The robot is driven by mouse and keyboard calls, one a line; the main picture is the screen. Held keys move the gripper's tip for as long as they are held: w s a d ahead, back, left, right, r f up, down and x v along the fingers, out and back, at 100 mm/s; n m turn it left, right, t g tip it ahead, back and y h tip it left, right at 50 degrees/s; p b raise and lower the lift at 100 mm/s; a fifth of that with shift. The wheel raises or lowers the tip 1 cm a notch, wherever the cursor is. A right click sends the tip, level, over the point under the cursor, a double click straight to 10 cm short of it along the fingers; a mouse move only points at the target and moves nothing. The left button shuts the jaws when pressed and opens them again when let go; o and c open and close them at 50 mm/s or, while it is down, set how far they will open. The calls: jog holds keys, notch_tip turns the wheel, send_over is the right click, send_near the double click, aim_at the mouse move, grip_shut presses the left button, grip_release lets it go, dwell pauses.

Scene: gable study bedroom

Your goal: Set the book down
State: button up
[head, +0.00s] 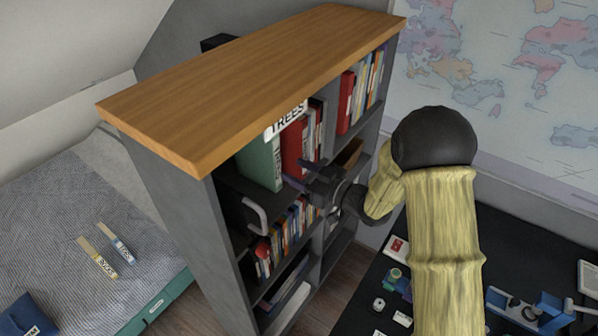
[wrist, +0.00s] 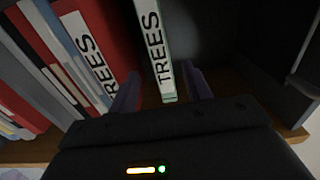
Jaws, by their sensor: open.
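A green book (head: 262,163) stands upright on the upper shelf of the bookcase, beside a red book (head: 293,146). In the wrist view the green book (wrist: 153,45) shows its white spine lettered "TREES". My gripper (wrist: 160,92) is open, with one dark purple finger on each side of the lower end of that spine; gaps show between the fingers and the book. In the head view my gripper (head: 292,182) is at the front of the same compartment, and my arm hides part of the shelves.
The bookcase (head: 255,75) has a wooden top and a "TREES" label (head: 286,118) at its front edge. Red books (wrist: 95,35) stand left of the green book in the wrist view; dark free space lies right. A bed (head: 60,215) is at left, a cluttered black desk (head: 450,270) at right.

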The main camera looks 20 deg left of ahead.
jog(key=shift+w, duration=0.1)
jog(key=w+d+m+t+h, duration=0.5)
jog(key=d+h, duration=0.3)
jog(key=d, duration=0.4)
jog(key=s+d+m+h, duration=0.35)
jog(key=d+h, duration=0.25)
jog(key=d, duration=0.6)
jog(key=s+d+f+m+g+h, duration=0.1)
jog(key=s+d+m+g, duration=0.2)
jog(key=s, duration=0.6)
jog(key=s+d+m+g+h, duration=0.2)
jog(key=s+d+m+g, duration=0.1)
jog(key=s+d, duration=0.5)
jog(key=shift+s+f+g, duration=0.35)
jog(key=shift+s+g, duration=0.35)
jog(key=shift+s, duration=0.15)
jog(key=shift+c, duration=0.2)
